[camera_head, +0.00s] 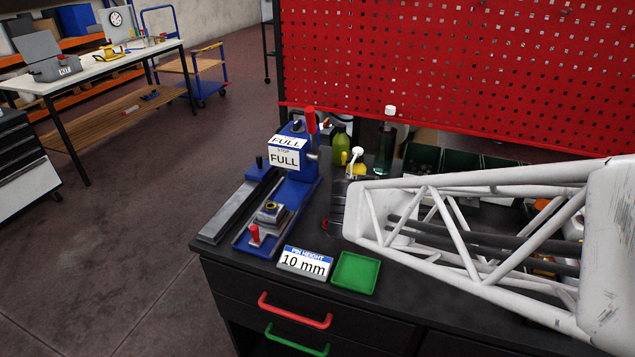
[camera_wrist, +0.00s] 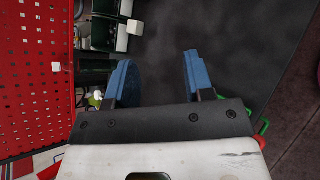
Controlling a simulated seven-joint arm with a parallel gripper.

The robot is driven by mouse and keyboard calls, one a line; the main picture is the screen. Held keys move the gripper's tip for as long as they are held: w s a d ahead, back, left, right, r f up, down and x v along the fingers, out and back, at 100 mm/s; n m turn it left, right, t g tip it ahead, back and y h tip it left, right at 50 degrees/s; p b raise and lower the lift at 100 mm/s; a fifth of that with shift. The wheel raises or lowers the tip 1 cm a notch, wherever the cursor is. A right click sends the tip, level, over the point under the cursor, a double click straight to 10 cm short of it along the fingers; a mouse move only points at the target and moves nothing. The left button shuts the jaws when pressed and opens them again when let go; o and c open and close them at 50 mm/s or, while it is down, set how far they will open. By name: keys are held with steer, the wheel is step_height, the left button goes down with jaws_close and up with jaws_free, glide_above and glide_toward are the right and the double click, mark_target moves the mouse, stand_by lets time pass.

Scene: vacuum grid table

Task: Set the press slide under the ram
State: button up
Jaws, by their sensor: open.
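The blue press (camera_head: 308,168) stands on the dark bench, with a red-gripped lever (camera_head: 310,122) upright at its top and FULL labels on its head. The slide (camera_head: 268,214), a grey block with a yellow ring on it, sits on the blue base in front of the press head. A red knob (camera_head: 254,235) stands at its near end. The slide appears clear of the head; the ram itself is hidden. My gripper (camera_head: 336,212) is right of the press, apart from the slide. The wrist view shows its two blue fingers (camera_wrist: 156,78) spread with nothing between them.
A PIN HEIGHT 10 mm sign (camera_head: 304,262) and a green tray (camera_head: 355,272) lie at the bench's front edge. A grey bar (camera_head: 232,212) runs left of the press. Bottles (camera_head: 386,150) stand behind my gripper, before a red perforated panel (camera_head: 450,70).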

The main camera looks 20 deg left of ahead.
steer(key=w+a+f+n+t+y, duration=0.1)
steer(key=a+f+n+t+y, duration=0.25)
steer(key=a, duration=0.75)
steer(key=n+t+y, duration=0.4)
steer(key=n+y, duration=0.4)
steer(key=n, duration=0.8)
glide_toward(253, 232)
steer(key=shift+m, duration=0.25)
steer(key=x, duration=0.5)
steer(key=shift+w, duration=0.1)
steer(key=shift+x, duration=3.85)
steer(key=shift+r, duration=0.1)
jaws_close()
